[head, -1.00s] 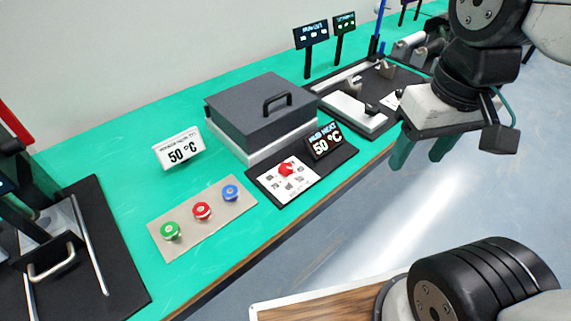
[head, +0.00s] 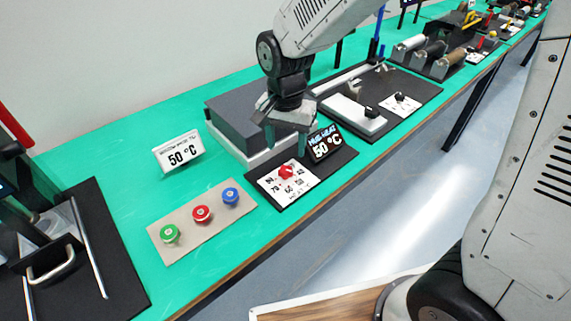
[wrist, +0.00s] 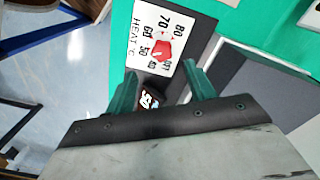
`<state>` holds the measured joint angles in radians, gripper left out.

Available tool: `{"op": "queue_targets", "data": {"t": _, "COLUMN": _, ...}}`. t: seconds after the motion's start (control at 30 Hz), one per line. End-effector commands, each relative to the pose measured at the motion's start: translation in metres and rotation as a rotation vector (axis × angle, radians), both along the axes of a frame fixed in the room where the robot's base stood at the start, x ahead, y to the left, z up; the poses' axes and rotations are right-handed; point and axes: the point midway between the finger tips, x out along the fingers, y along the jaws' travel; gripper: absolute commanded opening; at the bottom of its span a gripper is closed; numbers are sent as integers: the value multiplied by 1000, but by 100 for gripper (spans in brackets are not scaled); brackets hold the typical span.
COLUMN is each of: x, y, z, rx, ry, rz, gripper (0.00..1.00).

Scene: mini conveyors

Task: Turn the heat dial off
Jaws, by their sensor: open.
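The red heat dial (head: 286,172) sits on a white label plate (head: 268,183) with temperature numbers, on a black base at the bench's front edge. In the wrist view the dial (wrist: 163,50) shows beyond the fingers, with marks from 40 to 80 and HEAT °C around it; its exact setting is hard to read. A small black display (head: 325,143) behind the dial reads 50 °C. My gripper (head: 287,146) hangs above and behind the dial, its green fingers apart and empty, not touching it. In the wrist view the fingers (wrist: 159,75) stay short of the dial.
A grey lidded box (head: 225,115) stands close behind my gripper. A white sign (head: 178,153) reads 50 °C. Green, red and blue buttons sit on a beige plate (head: 190,240) at the left. A black board with a white block (head: 352,112) lies to the right.

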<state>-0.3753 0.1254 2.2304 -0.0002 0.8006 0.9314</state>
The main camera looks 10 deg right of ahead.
Motion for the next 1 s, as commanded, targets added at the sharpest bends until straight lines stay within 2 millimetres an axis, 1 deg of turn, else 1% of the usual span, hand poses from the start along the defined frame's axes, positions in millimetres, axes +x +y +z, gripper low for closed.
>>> {"op": "queue_targets", "data": {"t": 0.07, "x": 2, "y": 1, "z": -1, "rx": 4, "ry": -13, "rz": -49, "gripper": 54}}
{"op": "queue_targets", "data": {"t": 0.17, "x": 3, "y": 1, "z": -5, "rx": 6, "ry": -14, "rz": -77, "gripper": 54}}
{"op": "queue_targets", "data": {"t": 0.27, "x": 2, "y": 1, "z": -18, "rx": 4, "ry": -12, "rz": -78, "gripper": 54}}
{"op": "queue_targets", "data": {"t": 0.5, "x": 1, "y": 0, "z": -57, "rx": 3, "ry": -10, "rz": -77, "gripper": 54}}
{"op": "queue_targets", "data": {"t": 0.63, "x": 2, "y": 0, "z": -71, "rx": 4, "ry": -12, "rz": -76, "gripper": 54}}
{"op": "queue_targets", "data": {"t": 0.8, "x": 2, "y": 0, "z": -78, "rx": 5, "ry": -14, "rz": -76, "gripper": 54}}
{"op": "queue_targets", "data": {"t": 1.0, "x": 2, "y": 0, "z": -78, "rx": 5, "ry": -15, "rz": -76, "gripper": 54}}
